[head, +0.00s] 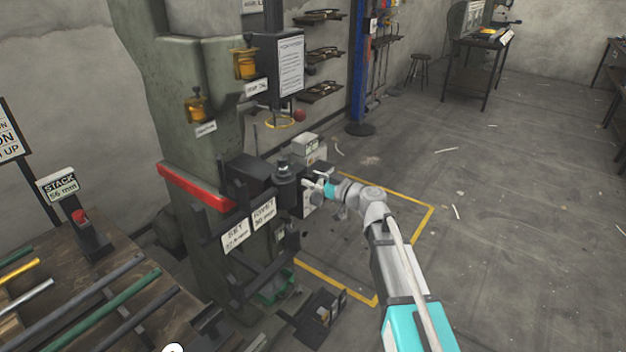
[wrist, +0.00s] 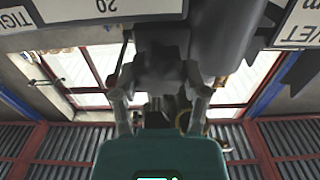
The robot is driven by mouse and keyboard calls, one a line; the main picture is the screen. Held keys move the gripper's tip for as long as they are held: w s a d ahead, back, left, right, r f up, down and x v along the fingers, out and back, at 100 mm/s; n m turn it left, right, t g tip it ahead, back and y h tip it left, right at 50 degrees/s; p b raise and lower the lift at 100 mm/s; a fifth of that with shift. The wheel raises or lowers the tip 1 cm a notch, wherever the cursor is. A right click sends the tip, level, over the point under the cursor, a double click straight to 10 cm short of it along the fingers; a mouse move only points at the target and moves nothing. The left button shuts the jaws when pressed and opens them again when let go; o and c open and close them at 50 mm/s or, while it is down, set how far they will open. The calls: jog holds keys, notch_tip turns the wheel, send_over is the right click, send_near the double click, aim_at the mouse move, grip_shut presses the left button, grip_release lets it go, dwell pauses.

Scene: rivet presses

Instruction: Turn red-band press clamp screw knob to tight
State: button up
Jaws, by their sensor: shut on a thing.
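The red-band press (head: 225,120) is a tall grey-green machine, with its red band (head: 195,187) around the column left of the work area. My gripper (head: 318,188) reaches in from the right to the dark block at the front of the press. In the wrist view my gripper (wrist: 160,92) has a finger on each side of a dark grey clamp screw knob (wrist: 160,68) and is shut on it. In the head view my gripper hides most of the knob. A label reading "TIGH…" (wrist: 16,19) is partly cut off at the upper left of the wrist view.
Plates reading "SET" (head: 236,235) and "RIVET" (head: 264,213) hang on the press front. A wooden bench (head: 150,305) with coloured rods stands at lower left. A low dark stand (head: 320,318) is on the floor. Open floor lies to the right.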

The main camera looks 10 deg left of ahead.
jog(key=shift+m, duration=0.4)
jog(key=m, duration=0.4)
jog(key=shift+w+m, duration=0.15)
jog(key=shift+m, duration=0.15)
jog(key=m, duration=0.4)
jog(key=shift+f+m, duration=0.1)
jog(key=shift+m, duration=0.2)
jog(key=m, duration=0.4)
jog(key=shift+w+f+m, duration=0.1)
jog(key=shift+m, duration=0.2)
jog(key=m, duration=0.4)
jog(key=shift+d+f+b, duration=0.1)
jog(key=shift+b, duration=0.2)
jog(key=m, duration=0.7)
jog(key=shift+f+m, duration=0.1)
jog(key=shift+m, duration=0.2)
jog(key=m, duration=0.7)
jog(key=shift+f, duration=0.1)
